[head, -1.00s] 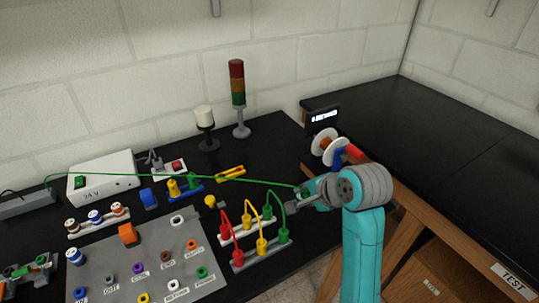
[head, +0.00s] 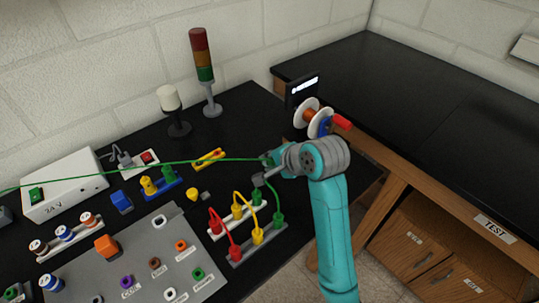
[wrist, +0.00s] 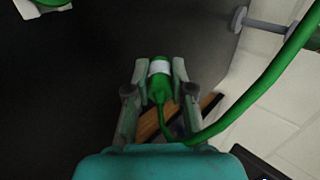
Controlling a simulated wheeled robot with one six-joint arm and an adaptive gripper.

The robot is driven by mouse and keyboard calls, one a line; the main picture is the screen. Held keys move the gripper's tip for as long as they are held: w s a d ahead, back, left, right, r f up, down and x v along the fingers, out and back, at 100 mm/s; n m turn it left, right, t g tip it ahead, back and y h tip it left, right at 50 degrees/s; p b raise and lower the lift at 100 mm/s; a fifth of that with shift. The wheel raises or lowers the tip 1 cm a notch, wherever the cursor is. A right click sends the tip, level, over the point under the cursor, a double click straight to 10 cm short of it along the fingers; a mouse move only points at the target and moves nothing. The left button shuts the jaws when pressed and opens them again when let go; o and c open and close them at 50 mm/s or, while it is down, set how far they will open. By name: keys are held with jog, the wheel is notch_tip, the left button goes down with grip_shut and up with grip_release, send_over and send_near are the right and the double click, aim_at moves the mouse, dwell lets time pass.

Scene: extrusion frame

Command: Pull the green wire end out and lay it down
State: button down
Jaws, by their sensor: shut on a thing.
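The green wire (head: 215,160) runs from the left edge of the head view across the bench to my gripper (head: 266,160). In the wrist view my gripper (wrist: 160,74) is shut on the wire's green end plug (wrist: 160,92), which has a white band. The wire (wrist: 255,95) leaves the plug and curves to the upper right. The plug is held above the bench; fingers and arm mostly hide it in the head view.
Two strips joined by red, yellow and green jumpers (head: 237,211) stand just below my gripper. A stack light (head: 203,65) and white lamp (head: 170,103) stand behind. Spools (head: 313,118) are close to my wrist. The right-hand bench (head: 430,110) is largely clear.

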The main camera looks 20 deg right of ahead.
jog(key=shift+f, duration=1.1)
jog(key=c, duration=0.9)
grip_release()
jog(key=shift+c, duration=0.2)
jog(key=v, duration=1.2)
